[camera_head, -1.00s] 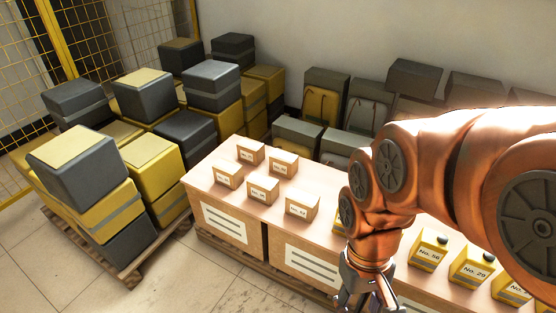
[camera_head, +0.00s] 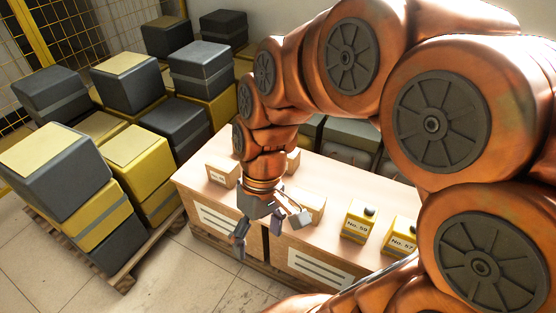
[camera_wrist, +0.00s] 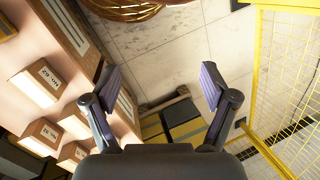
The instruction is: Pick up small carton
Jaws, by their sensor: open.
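Several small brown cartons with white labels stand on a long table-like row of large boxes. In the head view one carton (camera_head: 222,171) is left of my wrist. Another carton (camera_head: 312,205) is right of it, partly hidden by my gripper, and one more (camera_head: 293,160) shows behind my wrist. My gripper (camera_head: 270,232) is open and empty, over the front edge of the row. In the wrist view a labelled carton (camera_wrist: 37,85) and others (camera_wrist: 75,119) lie left of my open gripper (camera_wrist: 159,86), apart from its fingers.
Yellow numbered boxes (camera_head: 358,222) stand on the right of the row. Large grey and yellow boxes (camera_head: 55,170) are stacked on a pallet at the left. Yellow mesh fencing (camera_wrist: 285,75) shows in the wrist view. Bare floor (camera_head: 190,275) lies in front.

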